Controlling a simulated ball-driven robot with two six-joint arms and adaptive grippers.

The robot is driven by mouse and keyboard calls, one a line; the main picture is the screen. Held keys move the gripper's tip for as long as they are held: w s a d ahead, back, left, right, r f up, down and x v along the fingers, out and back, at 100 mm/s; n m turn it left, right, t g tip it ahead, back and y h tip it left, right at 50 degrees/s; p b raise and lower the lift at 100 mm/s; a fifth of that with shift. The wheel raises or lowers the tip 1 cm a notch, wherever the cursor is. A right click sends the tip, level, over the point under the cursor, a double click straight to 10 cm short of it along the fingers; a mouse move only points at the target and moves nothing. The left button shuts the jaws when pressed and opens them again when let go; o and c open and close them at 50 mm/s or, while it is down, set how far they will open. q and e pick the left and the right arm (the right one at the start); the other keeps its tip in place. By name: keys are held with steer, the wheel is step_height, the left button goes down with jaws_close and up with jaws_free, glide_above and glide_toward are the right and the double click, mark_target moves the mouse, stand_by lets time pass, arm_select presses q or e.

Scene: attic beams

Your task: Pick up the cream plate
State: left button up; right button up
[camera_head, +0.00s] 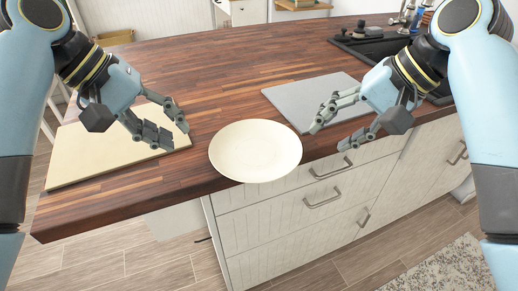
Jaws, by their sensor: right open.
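The round cream plate (255,151) is in the middle of the head view, at the front edge of the wooden counter. Its near part shows past the edge, over the drawer front; I cannot tell whether it rests on the wood or is above it. My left gripper (177,138) is left of the plate, open and apart from it, in front of the pale yellow board. My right gripper (329,138) is right of the plate, open, with its nearer fingertip close to the rim. Neither gripper holds anything.
A pale yellow board (95,158) lies on the counter (215,85) at left. A grey board (305,95) lies behind my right gripper. A dark tray (372,48) with items is at the back right. White drawers (290,225) stand below. The counter behind the plate is clear.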

mark_target(216, 159)
arm_select(q)
steer(key=shift+d+r, duration=0.15)
steer(key=shift+r, duration=0.15)
arm_select(e)
steer(key=shift+a+r, duration=0.15)
steer(key=shift+r, duration=0.15)
arm_select(q)
steer(key=x, duration=1.1)
steer(key=shift+w+r, duration=0.1)
arm_select(e)
steer(key=x, duration=1.1)
arm_select(q)
steer(key=c, duration=0.4)
arm_select(e)
steer(key=c, duration=0.4)
arm_select(q)
jaws_close()
arm_select(e)
jaws_close()
